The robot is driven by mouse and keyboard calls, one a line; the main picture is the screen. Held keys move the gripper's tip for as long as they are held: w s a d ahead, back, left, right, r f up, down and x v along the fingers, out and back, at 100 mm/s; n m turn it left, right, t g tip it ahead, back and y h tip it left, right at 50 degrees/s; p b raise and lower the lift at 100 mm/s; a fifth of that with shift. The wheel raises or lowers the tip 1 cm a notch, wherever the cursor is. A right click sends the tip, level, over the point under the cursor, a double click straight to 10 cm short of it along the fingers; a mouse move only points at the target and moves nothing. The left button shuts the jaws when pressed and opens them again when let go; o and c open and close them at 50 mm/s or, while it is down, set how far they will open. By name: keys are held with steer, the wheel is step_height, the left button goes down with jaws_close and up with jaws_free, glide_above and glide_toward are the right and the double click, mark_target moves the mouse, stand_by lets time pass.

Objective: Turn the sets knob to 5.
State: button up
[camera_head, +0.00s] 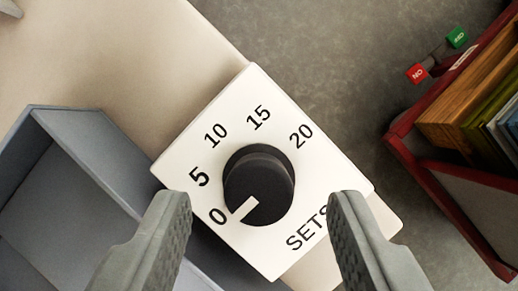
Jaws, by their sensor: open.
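The sets knob (262,180) is a black round dial with a white pointer mark on its top. It sits on a white square panel (325,167) printed 0, 5, 10, 15, 20 and SETS. The pointer mark aims toward the 0, at the dial's lower left. The 5 (199,176) is printed just above the 0. My gripper (258,205) is open and empty, with one finger at the panel's lower left and the other at its lower right over part of the word SETS. The knob shows between the fingers; I cannot tell the height gap.
A grey-blue open box (88,130) stands at the left on the pale table (130,60). A dark red crate (402,128) with books stands at the right. Red (417,73) and green (457,37) tags sit beside it. Grey floor lies between.

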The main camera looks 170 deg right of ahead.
steer(key=shift+x, duration=0.9)
steer(key=c, duration=1)
steer(key=shift+m, duration=0.4)
steer(key=m+h, duration=0.1)
steer(key=m, duration=0.2)
steer(key=shift+a, duration=0.15)
steer(key=m+h, duration=0.1)
steer(key=m, duration=0.1)
steer(key=m+h, duration=0.1)
steer(key=m, duration=0.1)
steer(key=shift+a+m+g, duration=0.1)
steer(key=shift+m+g, duration=0.2)
steer(key=shift+m, duration=0.1)
